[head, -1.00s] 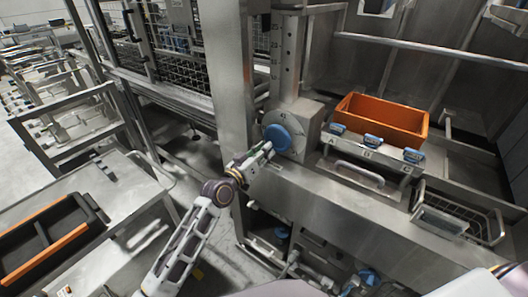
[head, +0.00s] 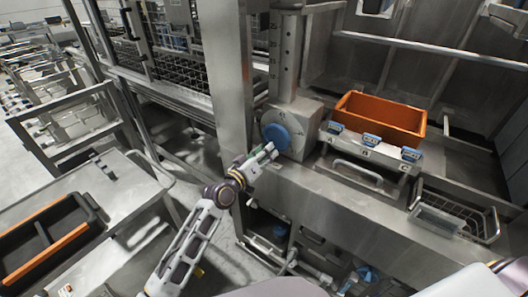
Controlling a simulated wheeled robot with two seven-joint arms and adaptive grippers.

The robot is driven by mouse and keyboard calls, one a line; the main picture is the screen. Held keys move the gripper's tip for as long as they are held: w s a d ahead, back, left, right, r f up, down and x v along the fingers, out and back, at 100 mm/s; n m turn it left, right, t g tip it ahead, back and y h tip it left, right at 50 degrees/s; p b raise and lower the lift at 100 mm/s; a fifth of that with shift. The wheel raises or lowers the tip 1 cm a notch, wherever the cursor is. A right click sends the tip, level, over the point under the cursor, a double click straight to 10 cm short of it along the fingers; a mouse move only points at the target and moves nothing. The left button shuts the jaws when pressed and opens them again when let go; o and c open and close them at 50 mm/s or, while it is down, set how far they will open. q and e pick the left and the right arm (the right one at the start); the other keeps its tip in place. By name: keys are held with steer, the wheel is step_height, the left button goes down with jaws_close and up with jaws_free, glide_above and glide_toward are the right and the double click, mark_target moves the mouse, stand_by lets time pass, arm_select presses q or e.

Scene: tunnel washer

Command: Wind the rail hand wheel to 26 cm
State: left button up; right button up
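The rail hand wheel is a grey disc with a blue knob (head: 277,136) on the front of a steel box (head: 306,125). Above it a steel post (head: 286,55) carries a height scale with several marks; the pointer reading is too small to tell. My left gripper (head: 268,152) is at the lower left edge of the blue knob, its fingers pointing up and right. Whether it touches the knob, and whether its fingers are apart, I cannot tell. My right gripper is not in view; only a bit of my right arm shows at the lower right edge.
An orange bin (head: 380,118) sits right of the wheel, behind several blue-topped latches (head: 372,139). A wire basket (head: 455,212) hangs further right. A steel upright (head: 229,75) stands just left of the wheel. A cart with a black, orange-edged tray (head: 45,240) is at the left.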

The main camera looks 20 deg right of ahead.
arm_select(q)
steer(key=shift+r, duration=0.2)
steer(key=v, duration=1.2)
stand_by(0.5)
stand_by(0.6)
